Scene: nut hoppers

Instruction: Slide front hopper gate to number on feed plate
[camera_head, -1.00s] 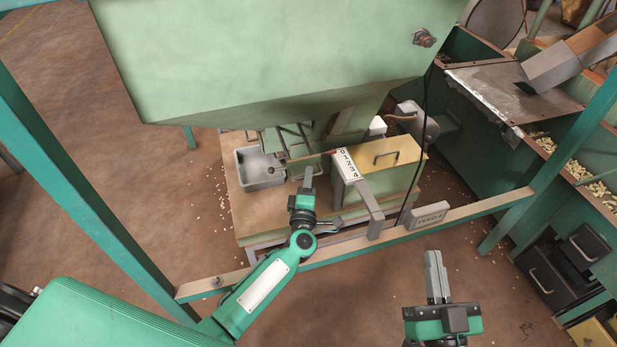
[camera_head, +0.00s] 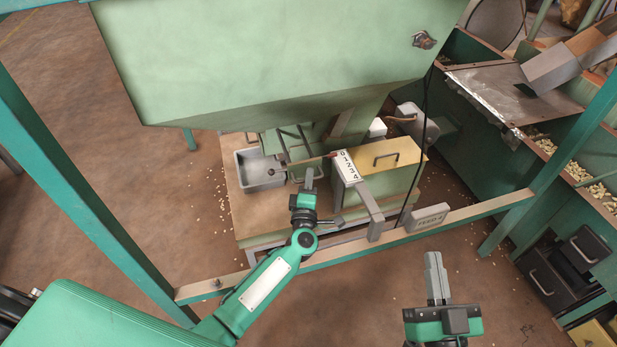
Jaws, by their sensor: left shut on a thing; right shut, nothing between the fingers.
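The front hopper gate (camera_head: 296,172) is a thin flat plate below the big pale green hopper (camera_head: 270,60). My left gripper (camera_head: 309,174) is shut on the gate's near side; its fingers hide the gripped part. A small red mark (camera_head: 333,154) shows beside the scale's far end. The grey feed plate (camera_head: 430,216) sits on the front rail; its lettering seems to read FEED 4, small and hard to read. My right gripper (camera_head: 434,270) is shut and empty, in front of the rail.
A grey metal tray (camera_head: 260,167) is at left. A dark cable (camera_head: 424,130) hangs at right. Nut bins (camera_head: 590,190) line the far right.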

